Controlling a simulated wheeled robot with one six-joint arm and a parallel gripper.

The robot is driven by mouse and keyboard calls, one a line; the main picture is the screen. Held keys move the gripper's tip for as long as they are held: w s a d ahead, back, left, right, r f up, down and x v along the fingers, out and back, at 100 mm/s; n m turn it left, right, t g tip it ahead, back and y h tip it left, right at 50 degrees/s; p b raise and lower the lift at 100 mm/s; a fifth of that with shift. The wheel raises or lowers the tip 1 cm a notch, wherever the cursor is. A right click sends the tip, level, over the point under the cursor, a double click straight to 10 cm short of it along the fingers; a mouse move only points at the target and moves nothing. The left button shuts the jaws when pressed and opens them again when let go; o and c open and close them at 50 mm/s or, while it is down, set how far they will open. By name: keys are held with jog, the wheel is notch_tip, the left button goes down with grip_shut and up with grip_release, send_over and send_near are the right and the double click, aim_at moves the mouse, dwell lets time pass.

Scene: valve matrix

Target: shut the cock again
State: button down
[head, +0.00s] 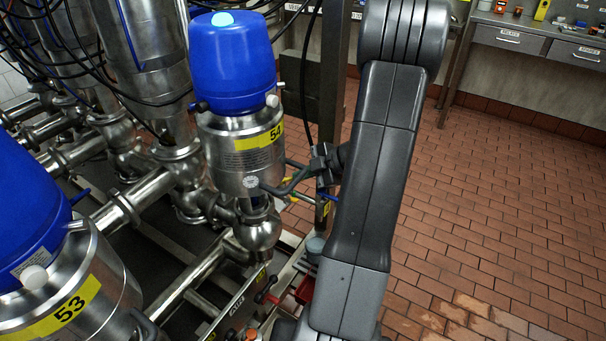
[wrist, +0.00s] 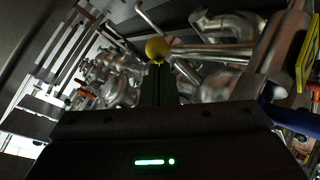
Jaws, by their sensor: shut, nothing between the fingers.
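In the wrist view my gripper (wrist: 157,68) is shut, with its dark fingers together and nothing between them. A yellow round knob (wrist: 157,48) shows right at the fingertips; I cannot tell whether they touch it. A red-handled cock (head: 266,297) shows low in the head view, beside the pipework under the valve marked 54. A red handle (wrist: 86,95) also shows at the left of the wrist view. I cannot tell which handle is the task's cock or how far it is turned. In the head view my arm hides part of this area, and the fingertips are not clear.
The blue-topped valve 54 (head: 239,130) stands just left of my arm, and valve 53 (head: 70,300) is at lower left. Steel pipes (head: 130,195) and black cables crowd the left. The brick floor (head: 500,220) is open at right; a workbench (head: 540,40) stands behind.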

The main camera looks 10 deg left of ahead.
jog(key=shift+w+r+p, duration=0.15)
jog(key=shift+p, duration=0.5)
jog(key=shift+w+a+p, duration=0.1)
jog(key=shift+w+p, duration=0.45)
jog(key=shift+p, duration=0.7)
jog(key=shift+s+f, duration=0.15)
jog(key=shift+f, duration=0.05)
jog(key=shift+s, duration=0.65)
jog(key=shift+r, duration=0.15)
